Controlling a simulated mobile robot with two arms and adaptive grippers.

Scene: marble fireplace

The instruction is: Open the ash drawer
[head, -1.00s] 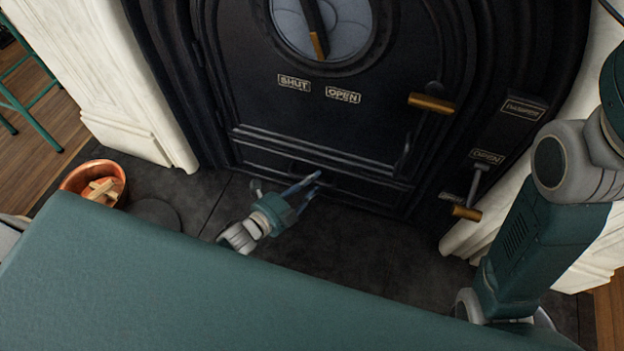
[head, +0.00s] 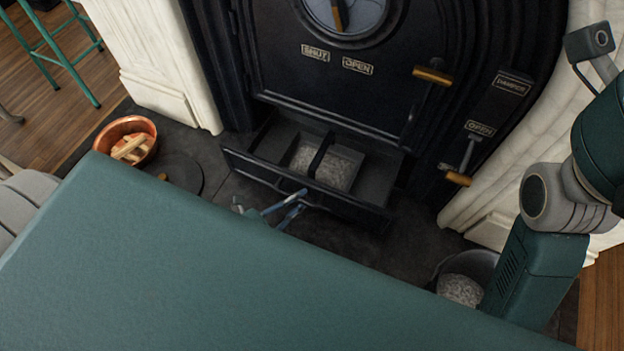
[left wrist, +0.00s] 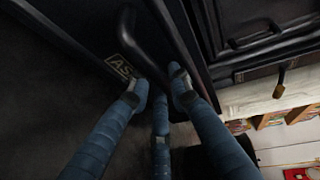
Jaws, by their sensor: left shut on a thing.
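The ash drawer (head: 350,207) is a black drawer at the base of the black fireplace front. It stands pulled well out, and grey ash (head: 338,168) lies in its middle part behind the front panel. My left gripper (head: 300,198) is at the drawer's front, with its blue fingers shut on the handle. In the left wrist view the fingers (left wrist: 165,88) close around the dark bar handle (left wrist: 150,42), beside a small plate (left wrist: 122,68) reading "AS", the rest hidden. My right arm shows at the right, but its gripper is out of view.
A copper bucket (head: 143,128) with wood pieces stands left of the drawer, near a dark round disc (head: 185,180) on the hearth. A bucket with grey ash (head: 462,288) stands at the lower right. Door (head: 433,75) and damper (head: 458,178) handles stick out above and right.

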